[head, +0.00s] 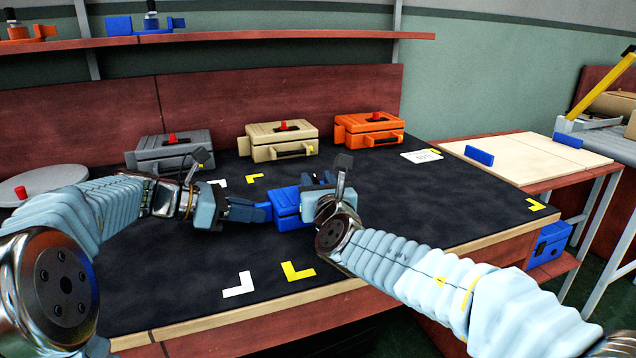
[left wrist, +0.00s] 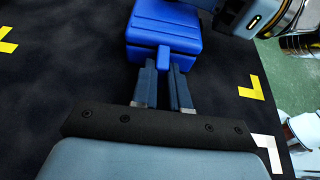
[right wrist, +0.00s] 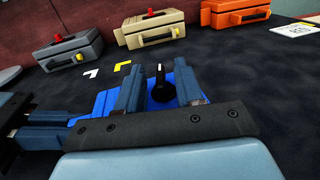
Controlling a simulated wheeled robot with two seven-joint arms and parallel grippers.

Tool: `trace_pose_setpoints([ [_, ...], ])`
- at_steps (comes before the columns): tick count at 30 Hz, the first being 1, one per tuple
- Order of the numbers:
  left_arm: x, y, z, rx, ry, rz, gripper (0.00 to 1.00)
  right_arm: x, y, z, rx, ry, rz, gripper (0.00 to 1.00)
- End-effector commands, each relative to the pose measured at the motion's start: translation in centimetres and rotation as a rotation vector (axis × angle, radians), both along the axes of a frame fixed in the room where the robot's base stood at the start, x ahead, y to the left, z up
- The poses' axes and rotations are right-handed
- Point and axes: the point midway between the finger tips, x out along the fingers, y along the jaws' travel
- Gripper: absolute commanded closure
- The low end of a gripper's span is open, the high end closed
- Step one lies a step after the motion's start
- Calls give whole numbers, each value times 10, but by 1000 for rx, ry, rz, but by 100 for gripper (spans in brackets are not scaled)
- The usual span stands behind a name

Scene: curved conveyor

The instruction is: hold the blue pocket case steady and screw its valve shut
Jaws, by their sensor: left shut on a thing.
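The blue pocket case (head: 286,208) lies on the black mat in the middle of the bench. My left gripper (head: 264,211) is shut on a small blue tab at the case's side; the left wrist view shows the tab (left wrist: 164,58) between its fingertips. My right gripper (head: 318,182) is over the case from the right. In the right wrist view its fingers (right wrist: 160,78) stand apart, one on each side of the black valve (right wrist: 162,90) on the blue case. I cannot tell whether they touch it. My right gripper hides much of the case in the head view.
Grey (head: 172,150), tan (head: 280,138) and orange (head: 368,130) cases with red knobs stand along the back. A round grey disc (head: 45,183) is at the left. Yellow and white corner marks lie on the mat (head: 400,215).

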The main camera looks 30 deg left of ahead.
Motion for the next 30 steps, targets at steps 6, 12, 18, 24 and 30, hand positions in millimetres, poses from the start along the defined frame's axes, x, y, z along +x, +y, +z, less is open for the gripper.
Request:
trace_pose_setpoints([
  [6,0,0,-1,0,2,-1,100,0,0,0,0,0,0,76],
  [12,0,0,-1,0,2,-1,100,0,0,0,1,1,0,100],
  [18,0,0,-1,0,1,0,100,2,-2,-1,0,3,16,100],
  [24,0,0,0,0,2,-1,100,4,-3,-5,-2,10,125,100],
  [30,0,0,0,0,0,-1,100,3,-2,-5,-2,10,194,100],
])
